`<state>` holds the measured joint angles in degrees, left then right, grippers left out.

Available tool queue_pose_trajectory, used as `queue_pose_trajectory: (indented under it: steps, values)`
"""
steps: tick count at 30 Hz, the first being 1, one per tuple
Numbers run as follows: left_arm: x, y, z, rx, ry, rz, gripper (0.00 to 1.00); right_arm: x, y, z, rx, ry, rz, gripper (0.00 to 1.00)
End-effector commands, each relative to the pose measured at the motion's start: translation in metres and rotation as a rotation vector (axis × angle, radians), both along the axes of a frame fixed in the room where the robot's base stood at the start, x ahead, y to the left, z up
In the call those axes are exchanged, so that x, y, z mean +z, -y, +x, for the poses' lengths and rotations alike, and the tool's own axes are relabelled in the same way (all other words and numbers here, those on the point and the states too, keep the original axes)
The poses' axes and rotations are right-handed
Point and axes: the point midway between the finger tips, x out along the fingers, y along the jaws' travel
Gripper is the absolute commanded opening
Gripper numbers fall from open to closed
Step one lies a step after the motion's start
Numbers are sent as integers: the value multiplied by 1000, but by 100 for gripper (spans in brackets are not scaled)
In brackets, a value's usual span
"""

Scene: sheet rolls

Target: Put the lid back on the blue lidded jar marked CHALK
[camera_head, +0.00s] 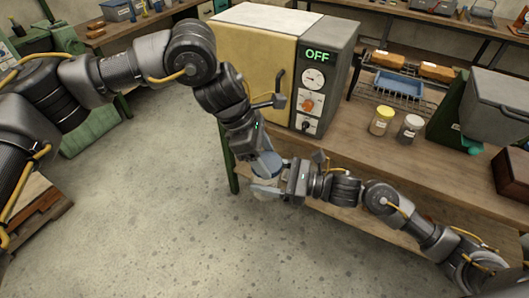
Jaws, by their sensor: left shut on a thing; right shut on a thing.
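My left gripper (264,160) points down and is shut on a blue lid (267,169) in the head view. My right gripper (272,191) comes in from the right and is shut on the pale jar (264,181) just below the lid. Both are held in front of the workbench's left front corner. The fingers cover much of the jar and lid, and no CHALK marking can be read. I cannot tell whether the lid touches the jar's rim.
The workbench (400,165) carries a cream-and-grey oven (255,65) showing OFF. A yellow-lidded jar (381,120) and a grey-lidded jar (409,129) stand right of it. Behind them is a rack with a blue tray (398,84). Open concrete floor (150,210) lies left.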

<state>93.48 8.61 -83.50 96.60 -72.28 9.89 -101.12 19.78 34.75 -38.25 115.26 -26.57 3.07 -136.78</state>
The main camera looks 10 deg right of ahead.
Motion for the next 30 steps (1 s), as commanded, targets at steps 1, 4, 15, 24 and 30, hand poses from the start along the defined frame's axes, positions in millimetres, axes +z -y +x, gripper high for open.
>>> queue_pose_trajectory:
  steps: [1, 4, 15, 24, 30]
  values:
    - [-1, 0, 0, 0, 0, 0, 44, 1, 0, 0, 0, 2, 2, 27]
    - [-2, 0, 0, -1, 0, 0, 44, 1, 0, 0, 0, 2, 2, 4]
    - [-2, 2, 4, -522, 0, 11, 44, 1, 0, 0, 0, 1, 1, 4]
    - [-4, 12, 4, -1069, 17, 1, 44, 1, -1, 0, 2, 3, 1, 4]
    - [-4, 10, 5, -1327, 14, 2, 44, 2, -2, -2, 6, 4, 4, 4]
